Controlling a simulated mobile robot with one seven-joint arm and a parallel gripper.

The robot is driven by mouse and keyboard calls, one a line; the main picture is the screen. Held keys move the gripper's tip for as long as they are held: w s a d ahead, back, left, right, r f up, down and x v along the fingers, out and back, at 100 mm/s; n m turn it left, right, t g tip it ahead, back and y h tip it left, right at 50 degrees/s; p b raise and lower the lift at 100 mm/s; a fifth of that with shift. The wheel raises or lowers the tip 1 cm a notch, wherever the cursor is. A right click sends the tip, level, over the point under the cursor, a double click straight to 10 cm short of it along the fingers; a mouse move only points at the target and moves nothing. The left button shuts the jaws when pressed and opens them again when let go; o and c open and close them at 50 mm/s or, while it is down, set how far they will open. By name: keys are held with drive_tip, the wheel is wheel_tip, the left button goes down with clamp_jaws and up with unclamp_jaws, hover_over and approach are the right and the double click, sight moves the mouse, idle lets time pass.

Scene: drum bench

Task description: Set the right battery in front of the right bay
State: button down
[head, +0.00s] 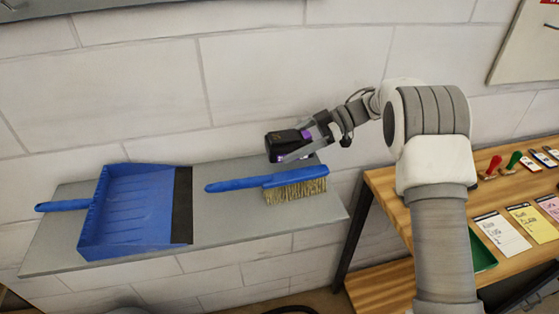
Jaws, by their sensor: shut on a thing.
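My gripper (304,146) is in the head view, reaching left from the arm over the grey shelf. It is shut on a dark, blocky battery (281,139) with a purple patch at its right end. The battery is held above the back of the shelf, just behind the blue brush, and looks clear of it. The fingers partly cover the battery. I see no second battery and nothing I can make out as a bay in this view.
A blue dustpan (135,205) and a blue brush (262,182) with tan bristles lie on the grey shelf (230,222). A pale block wall (290,80) stands close behind. At right, a wooden bench (445,207) holds cards, small tools and a green tray (482,252).

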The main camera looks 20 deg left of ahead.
sight(281, 169)
drive_tip(key=shift+s+a+f, duration=0.1)
drive_tip(key=shift+a+f, duration=0.25)
drive_tip(key=shift+a, duration=0.2)
drive_tip(key=shift+s+a+f, duration=0.1)
drive_tip(key=shift+a+f, duration=0.25)
drive_tip(key=shift+a, duration=0.2)
drive_tip(key=shift+f, duration=1.85)
drive_tip(key=shift+f, duration=0.15)
unclamp_jaws()
drive_tip(key=shift+d+f, duration=0.1)
